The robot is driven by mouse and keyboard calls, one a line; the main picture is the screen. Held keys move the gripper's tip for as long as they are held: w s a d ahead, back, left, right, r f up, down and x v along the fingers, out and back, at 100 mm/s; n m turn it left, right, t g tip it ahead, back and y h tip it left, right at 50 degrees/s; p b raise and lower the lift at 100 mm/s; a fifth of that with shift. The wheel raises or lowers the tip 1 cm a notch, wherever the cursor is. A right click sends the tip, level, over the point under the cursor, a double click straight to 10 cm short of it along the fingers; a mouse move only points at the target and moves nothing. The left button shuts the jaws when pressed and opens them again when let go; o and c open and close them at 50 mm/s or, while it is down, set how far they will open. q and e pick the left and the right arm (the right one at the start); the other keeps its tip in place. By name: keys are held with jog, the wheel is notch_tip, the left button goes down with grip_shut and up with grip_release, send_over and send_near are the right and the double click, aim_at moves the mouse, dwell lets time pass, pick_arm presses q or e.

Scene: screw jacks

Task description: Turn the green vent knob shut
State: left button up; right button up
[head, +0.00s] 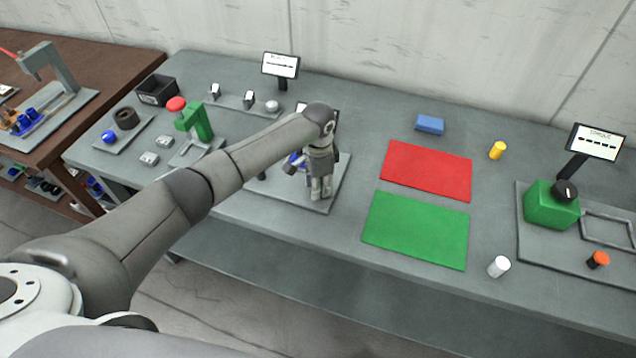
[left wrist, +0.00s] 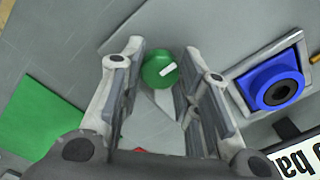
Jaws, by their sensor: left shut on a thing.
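The green vent knob (left wrist: 158,72) is round with a white pointer mark, and shows between the fingers of my left gripper in the left wrist view. My left gripper (left wrist: 164,62) is shut on it, one finger on each side. In the head view my left gripper (head: 320,192) points down over a grey plate (head: 334,200) on the table. The green knob is hidden there behind the gripper. My right gripper is in neither view.
A blue round part (left wrist: 272,86) on a square base sits beside the gripper, with a display (left wrist: 297,150) near it. Green (head: 415,232) and red (head: 428,170) mats lie to the right. A green box with a black knob (head: 552,205) stands far right.

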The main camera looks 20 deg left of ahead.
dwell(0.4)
pick_arm(q)
jog(key=o, duration=1)
jog(key=shift+r, duration=0.1)
notch_tip(320, 180, up, 12)
jog(key=shift+f, duration=0.1)
jog(key=shift+d+f, duration=0.1)
